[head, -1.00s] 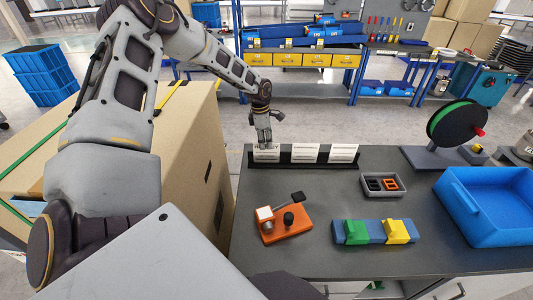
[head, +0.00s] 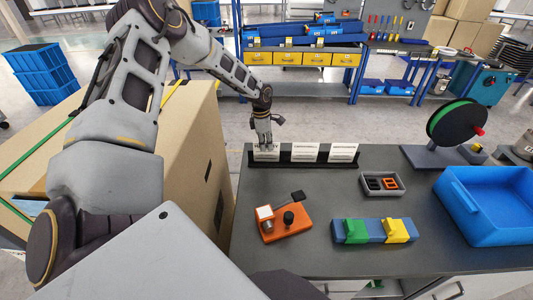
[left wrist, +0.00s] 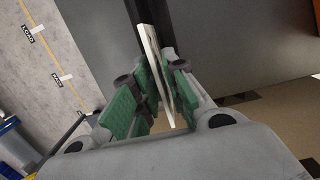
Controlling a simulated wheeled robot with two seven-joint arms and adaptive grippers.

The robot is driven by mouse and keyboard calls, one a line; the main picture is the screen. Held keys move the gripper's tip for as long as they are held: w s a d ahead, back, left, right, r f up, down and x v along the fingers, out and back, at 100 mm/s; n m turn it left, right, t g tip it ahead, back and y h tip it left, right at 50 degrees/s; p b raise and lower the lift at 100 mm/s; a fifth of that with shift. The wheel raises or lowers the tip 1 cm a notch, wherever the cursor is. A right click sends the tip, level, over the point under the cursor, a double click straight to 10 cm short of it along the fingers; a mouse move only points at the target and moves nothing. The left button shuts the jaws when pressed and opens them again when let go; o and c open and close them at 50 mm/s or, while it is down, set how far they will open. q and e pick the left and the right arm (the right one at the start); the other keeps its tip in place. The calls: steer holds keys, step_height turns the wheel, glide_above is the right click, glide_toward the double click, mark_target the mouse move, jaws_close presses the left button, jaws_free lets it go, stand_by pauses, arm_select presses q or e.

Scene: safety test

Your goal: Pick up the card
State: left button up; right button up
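Three white cards stand in a black holder (head: 285,164) at the far left of the grey table. My left gripper (head: 266,146) is at the leftmost card (head: 266,155), pointing down over its top part. In the left wrist view the card (left wrist: 152,55) shows edge-on between the green finger pads of my left gripper (left wrist: 157,88). The fingers stand apart on both sides of the card; I cannot tell whether either pad touches it. The middle card (head: 305,152) and the right card (head: 343,152) stand free. My right gripper is out of view.
An orange device with a lever (head: 284,224), a grey tray (head: 398,185), a blue block with green and yellow parts (head: 373,231), a blue bin (head: 490,205) and a spool (head: 455,122) are on the table. A cardboard box (head: 190,160) stands left of it.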

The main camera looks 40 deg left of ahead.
arm_select(q)
jaws_close()
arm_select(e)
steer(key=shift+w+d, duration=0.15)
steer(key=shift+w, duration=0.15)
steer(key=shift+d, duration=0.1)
arm_select(q)
steer(key=shift+r, duration=0.15)
steer(key=shift+r, duration=0.95)
step_height(320, 180, up, 7)
steer(key=shift+f+b, duration=0.15)
steer(key=shift+b, duration=0.35)
steer(key=shift+r, duration=0.55)
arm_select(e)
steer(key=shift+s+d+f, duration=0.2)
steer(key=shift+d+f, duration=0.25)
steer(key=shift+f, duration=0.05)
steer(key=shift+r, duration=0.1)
